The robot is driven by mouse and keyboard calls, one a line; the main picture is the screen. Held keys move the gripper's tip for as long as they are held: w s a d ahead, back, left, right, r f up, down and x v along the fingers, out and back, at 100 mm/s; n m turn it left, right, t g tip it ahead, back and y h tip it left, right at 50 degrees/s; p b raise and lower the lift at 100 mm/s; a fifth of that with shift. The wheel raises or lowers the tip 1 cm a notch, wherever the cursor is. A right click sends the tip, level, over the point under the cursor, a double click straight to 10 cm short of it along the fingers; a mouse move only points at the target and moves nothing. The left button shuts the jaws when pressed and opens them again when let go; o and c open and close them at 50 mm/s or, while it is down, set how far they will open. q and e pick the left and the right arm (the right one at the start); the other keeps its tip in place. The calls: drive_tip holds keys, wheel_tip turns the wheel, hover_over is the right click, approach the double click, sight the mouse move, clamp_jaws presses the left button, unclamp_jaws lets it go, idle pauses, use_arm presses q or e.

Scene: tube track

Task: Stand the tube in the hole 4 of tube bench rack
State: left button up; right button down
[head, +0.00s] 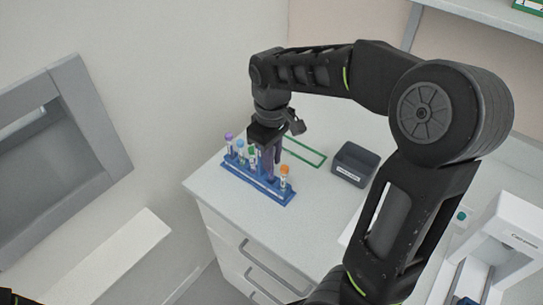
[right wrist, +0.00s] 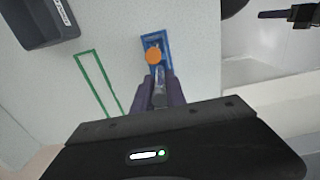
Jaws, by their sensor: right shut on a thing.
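The blue tube bench rack (head: 276,194) stands on the light counter. Tubes with purple (head: 229,136), blue (head: 240,145), green (head: 252,150) and orange (head: 284,168) caps stand upright in it. My right gripper (head: 271,172) points down over the rack, between the green-capped and orange-capped tubes. In the right wrist view its fingers (right wrist: 160,92) are shut on a greyish tube (right wrist: 159,86), close to the orange cap (right wrist: 153,56). The fingers hide most of this tube, and I cannot tell whether its lower end is in a hole. My left gripper (right wrist: 272,14) shows only small and side-on.
A dark grey box (head: 352,164) with a label stands right of the rack. A green rectangle outline (head: 305,152) lies flat behind the rack, with nothing on it. A white device (head: 505,235) stands at the far right. The counter in front of the box is bare.

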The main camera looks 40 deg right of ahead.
drive_tip(key=shift+f, duration=0.2)
idle(0.3)
drive_tip(key=shift+f+b, duration=0.35)
drive_tip(key=shift+b, duration=0.05)
drive_tip(key=shift+f, duration=0.25)
drive_tip(key=shift+f+b, duration=0.4)
idle(0.5)
drive_tip(key=c, duration=1.3)
unclamp_jaws()
